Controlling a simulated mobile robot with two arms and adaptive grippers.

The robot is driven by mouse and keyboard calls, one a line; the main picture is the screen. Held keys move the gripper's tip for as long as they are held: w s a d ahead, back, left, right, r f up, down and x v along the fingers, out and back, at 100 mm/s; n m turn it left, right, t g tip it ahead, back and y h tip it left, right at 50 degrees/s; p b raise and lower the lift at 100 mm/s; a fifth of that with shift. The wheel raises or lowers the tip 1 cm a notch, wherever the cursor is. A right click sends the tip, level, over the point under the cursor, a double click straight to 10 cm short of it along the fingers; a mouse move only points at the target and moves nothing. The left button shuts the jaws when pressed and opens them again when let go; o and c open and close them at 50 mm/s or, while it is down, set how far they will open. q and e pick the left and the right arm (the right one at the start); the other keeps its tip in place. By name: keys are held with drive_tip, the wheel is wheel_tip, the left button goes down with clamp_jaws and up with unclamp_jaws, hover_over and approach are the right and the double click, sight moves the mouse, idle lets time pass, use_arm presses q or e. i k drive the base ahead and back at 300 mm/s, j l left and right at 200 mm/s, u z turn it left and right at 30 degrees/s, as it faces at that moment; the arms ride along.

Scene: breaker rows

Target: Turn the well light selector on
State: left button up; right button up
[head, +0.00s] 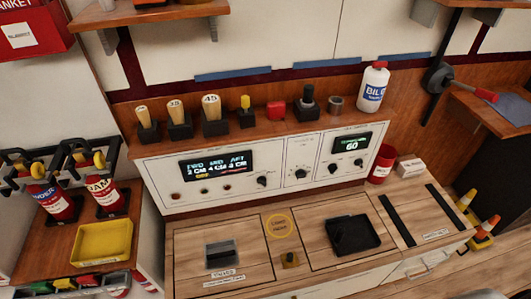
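The white control panel (300,155) runs along the back of the wooden counter. It has two dark displays, a wide one (216,165) with blue and yellow text and a smaller one (352,143) reading 60. Several small black knobs sit on it, including one right of the wide display (262,181), one mid-panel (299,174) and two under the small display. A small knob on a square base (290,259) stands on the counter below a round yellow label (278,225). Labels are too small to identify the well light selector or its setting. Neither gripper shows.
A black tray (353,234) and a red cup (382,164) sit on the counter. Red bottles (50,203) and a yellow tray (102,241) stand left.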

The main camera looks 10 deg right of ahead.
sight(358, 162)
drive_tip(key=z, duration=1.25)
